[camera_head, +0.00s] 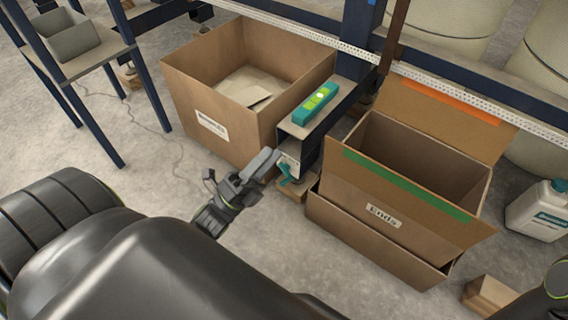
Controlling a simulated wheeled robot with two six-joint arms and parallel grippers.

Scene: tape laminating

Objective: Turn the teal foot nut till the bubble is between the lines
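A teal spirit level (315,104) with a yellow-green vial lies on top of the narrow dark stand (300,129) between two cardboard boxes. The bubble and lines are too small to read. The teal foot nut (287,174) shows low on the stand's front, above a wooden block (292,191). My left gripper (268,165) is just left of the nut, its fingers pointing at the stand. Whether it touches the nut, and whether the fingers are open or shut, I cannot tell. My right gripper is not in view; only a piece of that arm shows at the lower right corner.
An open cardboard box (213,124) stands left of the stand. A box labelled "Ends" (385,216), with its flaps open, stands close on the right. A white jug (540,211) and a wooden block (489,295) are further right. Concrete floor is clear left of my gripper.

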